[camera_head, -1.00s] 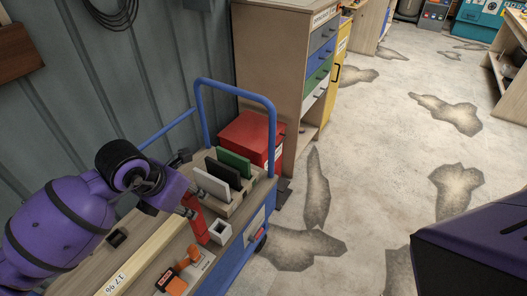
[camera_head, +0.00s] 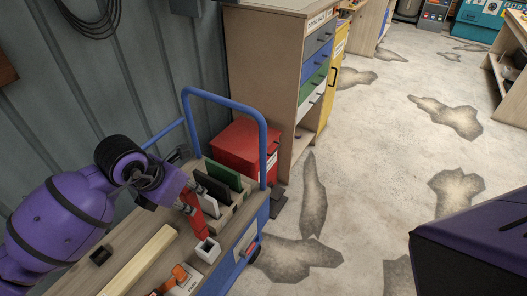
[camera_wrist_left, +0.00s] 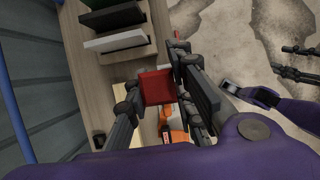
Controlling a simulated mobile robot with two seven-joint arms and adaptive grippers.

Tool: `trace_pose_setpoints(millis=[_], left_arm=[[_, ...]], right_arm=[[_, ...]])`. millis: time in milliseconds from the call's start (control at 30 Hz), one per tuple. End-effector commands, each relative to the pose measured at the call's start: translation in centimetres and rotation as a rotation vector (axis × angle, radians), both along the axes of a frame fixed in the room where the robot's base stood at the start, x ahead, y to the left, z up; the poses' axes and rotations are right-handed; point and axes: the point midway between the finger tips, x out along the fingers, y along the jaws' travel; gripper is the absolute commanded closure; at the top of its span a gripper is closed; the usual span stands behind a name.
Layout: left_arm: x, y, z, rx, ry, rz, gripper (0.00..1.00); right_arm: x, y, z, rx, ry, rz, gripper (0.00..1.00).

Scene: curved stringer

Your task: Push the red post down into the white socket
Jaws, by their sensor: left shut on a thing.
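The red post (camera_head: 198,222) is upright, slightly tilted in the head view, and held between the fingers of my left gripper (camera_head: 190,203). Its lower end is at the back edge of the white socket (camera_head: 208,250), whose dark opening still shows; I cannot tell whether they touch. In the left wrist view, the post's square red top (camera_wrist_left: 156,87) sits between the two dark finger sets of my left gripper (camera_wrist_left: 155,95). Dark finger-like parts, possibly my right gripper (camera_wrist_left: 294,62), show at that view's right edge.
A wooden rack (camera_head: 229,213) with white, black and green plates stands close behind the post. The cart's blue handle (camera_head: 226,101) rises beyond it. An orange part (camera_head: 180,273) lies in front, beside a pale wooden bar (camera_head: 138,262). A red box (camera_head: 243,146) stands behind the cart.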

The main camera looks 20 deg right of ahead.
Motion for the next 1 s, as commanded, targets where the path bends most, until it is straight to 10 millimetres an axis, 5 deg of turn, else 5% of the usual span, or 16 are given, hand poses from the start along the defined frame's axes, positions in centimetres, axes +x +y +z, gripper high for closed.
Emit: trace_pose_setpoints(millis=[133,700,1000], left_arm=[[0.1,0.0,0.3,0.001,-0.006,0.011,1.00],[-0.1,0.0,-5.1,0.001,0.004,0.011,1.00],[0.0,0.0,-5.8,0.000,-0.002,0.012,1.00]], right_arm=[[0.8,0.1,0.7,0.001,-0.017,0.001,0.60],[-1.3,-0.6,-1.6,-0.014,0.027,0.003,0.60],[-0.9,-0.9,-1.2,-0.018,0.014,-0.001,0.60]])
